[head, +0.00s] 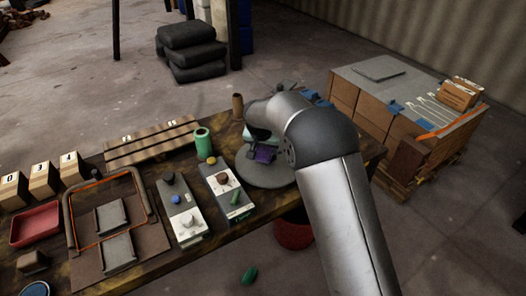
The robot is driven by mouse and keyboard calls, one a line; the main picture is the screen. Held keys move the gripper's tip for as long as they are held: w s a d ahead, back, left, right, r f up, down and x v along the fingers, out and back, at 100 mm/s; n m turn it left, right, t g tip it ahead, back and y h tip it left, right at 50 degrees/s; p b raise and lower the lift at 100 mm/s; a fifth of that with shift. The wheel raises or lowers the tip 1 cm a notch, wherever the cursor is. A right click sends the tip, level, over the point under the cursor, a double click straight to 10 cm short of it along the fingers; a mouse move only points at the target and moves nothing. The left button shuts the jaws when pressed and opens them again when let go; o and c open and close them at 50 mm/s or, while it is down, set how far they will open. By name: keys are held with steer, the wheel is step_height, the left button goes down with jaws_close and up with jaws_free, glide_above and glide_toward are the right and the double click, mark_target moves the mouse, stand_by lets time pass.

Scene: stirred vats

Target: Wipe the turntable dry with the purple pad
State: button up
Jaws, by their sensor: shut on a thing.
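The turntable (258,179) is a round grey disc near the right end of the wooden workbench. The purple pad (265,154) shows just above the disc, below the end of my arm. My gripper (263,144) is over the turntable and shut on the purple pad. My arm hides much of the gripper and the right part of the disc. I cannot tell whether the pad touches the disc.
Two control boxes with knobs, one of them a grey box (186,219), stand left of the turntable. A green cylinder (203,142) and a brown cylinder (238,107) stand close behind. A slatted wooden board (152,143) lies farther left. Cardboard boxes (372,110) stand beyond the bench at right.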

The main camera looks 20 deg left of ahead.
mark_target(265, 148)
steer(key=shift+r+p, duration=0.65)
steer(key=shift+r, duration=1.25)
